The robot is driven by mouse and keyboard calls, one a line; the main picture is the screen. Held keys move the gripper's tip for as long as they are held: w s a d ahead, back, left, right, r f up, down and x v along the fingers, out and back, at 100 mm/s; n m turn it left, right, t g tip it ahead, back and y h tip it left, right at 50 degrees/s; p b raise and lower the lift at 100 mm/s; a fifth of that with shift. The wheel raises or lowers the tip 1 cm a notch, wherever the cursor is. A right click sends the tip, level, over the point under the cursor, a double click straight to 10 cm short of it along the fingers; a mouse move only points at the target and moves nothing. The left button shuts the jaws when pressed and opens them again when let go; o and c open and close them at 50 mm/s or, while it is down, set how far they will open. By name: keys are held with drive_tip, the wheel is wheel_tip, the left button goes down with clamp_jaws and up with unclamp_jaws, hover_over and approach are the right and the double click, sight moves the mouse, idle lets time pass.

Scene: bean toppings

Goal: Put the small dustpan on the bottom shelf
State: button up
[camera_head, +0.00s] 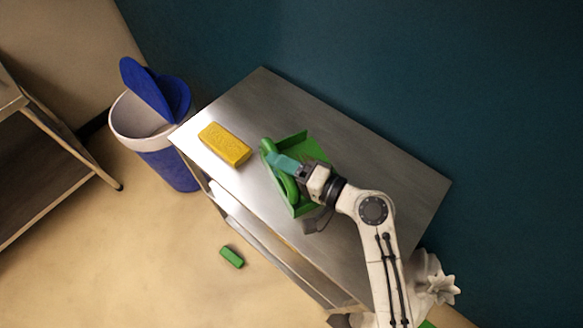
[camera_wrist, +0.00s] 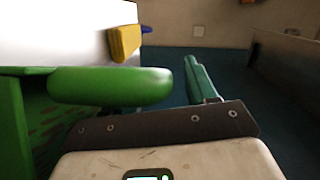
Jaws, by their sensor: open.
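The small green dustpan (camera_head: 300,148) lies on the metal tabletop (camera_head: 345,135), with its rounded handle along its left side. My gripper (camera_head: 276,162) is over the dustpan, with its teal fingers at the handle. In the wrist view the green handle (camera_wrist: 110,86) fills the left side close up, and one teal finger (camera_wrist: 200,80) stands to its right with a gap between. The other finger is hidden there. The gripper is open; I cannot tell whether a finger touches the handle. A lower shelf (camera_head: 250,225) shows partly under the tabletop.
A yellow sponge-like block (camera_head: 225,144) lies on the tabletop left of the dustpan. A blue and white bin (camera_head: 165,150) stands at the table's left end. A small green block (camera_head: 232,257) lies on the floor.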

clamp_jaws()
idle(0.5)
